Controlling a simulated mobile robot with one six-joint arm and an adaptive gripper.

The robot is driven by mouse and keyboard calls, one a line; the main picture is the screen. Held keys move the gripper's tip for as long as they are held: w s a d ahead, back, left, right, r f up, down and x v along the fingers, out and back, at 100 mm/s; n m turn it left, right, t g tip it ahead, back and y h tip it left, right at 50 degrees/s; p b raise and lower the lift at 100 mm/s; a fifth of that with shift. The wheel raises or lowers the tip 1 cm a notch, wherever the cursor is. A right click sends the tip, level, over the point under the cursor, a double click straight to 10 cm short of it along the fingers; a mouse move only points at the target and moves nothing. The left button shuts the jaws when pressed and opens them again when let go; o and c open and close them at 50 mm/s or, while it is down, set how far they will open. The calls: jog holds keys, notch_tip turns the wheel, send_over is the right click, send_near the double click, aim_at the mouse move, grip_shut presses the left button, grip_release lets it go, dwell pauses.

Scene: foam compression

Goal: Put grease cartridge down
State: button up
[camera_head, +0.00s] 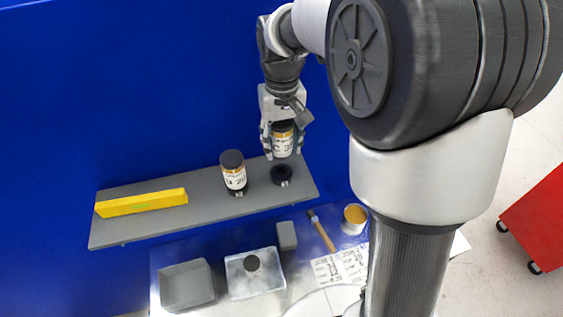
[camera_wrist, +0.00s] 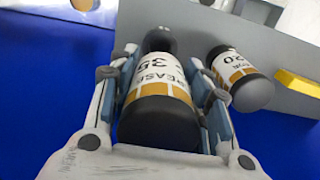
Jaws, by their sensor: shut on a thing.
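My gripper (camera_head: 282,140) is shut on the grease cartridge (camera_head: 283,144), a cylinder with a dark cap and a white and orange label. In the wrist view the cartridge (camera_wrist: 158,95) lies between the two fingers of the gripper (camera_wrist: 162,85), with "GREASE" and "35" readable. In the head view it is held above a dark round holder (camera_head: 281,175) on the grey shelf (camera_head: 207,207). The holder's dark top (camera_wrist: 160,38) shows just beyond the cartridge's far end in the wrist view. Whether the two touch cannot be told.
A second labelled cartridge (camera_head: 234,174) stands upright on the shelf, left of the holder. A yellow bar (camera_head: 141,202) lies at the shelf's left.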

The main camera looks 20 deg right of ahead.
notch_tip(320, 180, down, 7)
jog(key=shift+f, duration=0.2)
dwell(0.4)
jog(key=shift+f+b, duration=0.35)
jog(key=o, duration=1.1)
jog(key=shift+o, duration=0.2)
